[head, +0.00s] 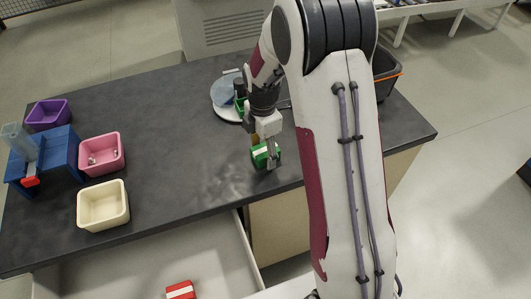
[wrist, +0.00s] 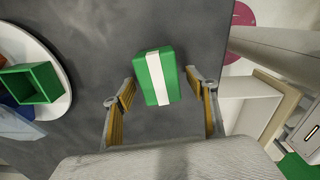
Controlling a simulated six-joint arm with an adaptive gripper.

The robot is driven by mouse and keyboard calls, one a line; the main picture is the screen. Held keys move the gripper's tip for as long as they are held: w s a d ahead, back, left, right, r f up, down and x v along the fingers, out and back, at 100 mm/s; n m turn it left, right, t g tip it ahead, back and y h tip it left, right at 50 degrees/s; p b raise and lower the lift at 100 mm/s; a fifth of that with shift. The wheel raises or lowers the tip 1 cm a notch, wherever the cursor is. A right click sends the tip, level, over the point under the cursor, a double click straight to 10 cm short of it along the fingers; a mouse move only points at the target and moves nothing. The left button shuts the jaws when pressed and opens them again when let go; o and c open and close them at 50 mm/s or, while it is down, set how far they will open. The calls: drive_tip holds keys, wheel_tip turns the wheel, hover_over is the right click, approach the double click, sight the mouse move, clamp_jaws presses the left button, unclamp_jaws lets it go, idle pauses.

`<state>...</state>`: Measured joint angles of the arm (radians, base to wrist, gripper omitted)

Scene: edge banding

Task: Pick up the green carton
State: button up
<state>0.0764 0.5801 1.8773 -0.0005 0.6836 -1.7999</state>
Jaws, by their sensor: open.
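The green carton (head: 260,157) with a white band lies on the dark table near its front edge, partly hidden by my gripper in the head view. In the wrist view the green carton (wrist: 163,76) lies just ahead of the fingertips and roughly between their lines, tilted slightly. My gripper (wrist: 166,88) is open and empty, with one finger on each side and a gap to the carton. In the head view my gripper (head: 270,155) hangs pointing down right at the carton.
A round white plate (head: 224,101) with a green box (wrist: 28,83) is beside the carton. Pink (head: 102,158), cream (head: 103,207) and purple (head: 48,114) bins and a blue stand (head: 58,150) are at left. A red-and-white carton (head: 181,290) lies below the table edge. The middle table is clear.

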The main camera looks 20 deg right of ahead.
sight(263, 150)
idle(0.4)
drive_tip(key=c, duration=1.2)
drive_tip(key=shift+r, duration=0.15)
drive_tip(key=shift+c, duration=0.2)
drive_tip(key=shift+r, duration=4.85)
